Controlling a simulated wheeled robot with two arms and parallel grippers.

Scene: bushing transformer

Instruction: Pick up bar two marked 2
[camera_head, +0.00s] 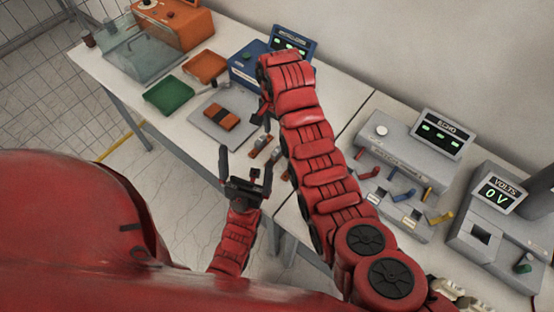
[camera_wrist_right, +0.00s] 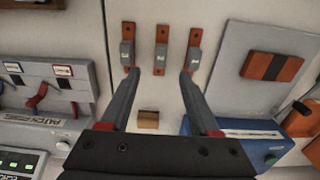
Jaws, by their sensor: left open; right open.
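Three small orange-brown bars with grey blocks show side by side in the right wrist view: one at the left (camera_wrist_right: 128,47), one in the middle (camera_wrist_right: 161,50) and one at the right (camera_wrist_right: 193,50). I cannot read their marks, so I cannot tell which is bar two. My right gripper (camera_wrist_right: 159,72) is open and empty, its fingers spread below the bars in the picture, with the middle bar between their lines. In the head view the bars (camera_head: 260,144) are partly hidden by my right arm. My left gripper (camera_head: 247,170) is open and empty near the table's front edge.
A grey plate with an orange-and-dark block (camera_head: 221,117) lies beside the bars. A blue device (camera_head: 247,66) stands behind. A grey switch panel (camera_head: 396,150) with coloured levers and a volts meter (camera_head: 496,210) stand right. A small tan block (camera_wrist_right: 148,119) lies near the bars.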

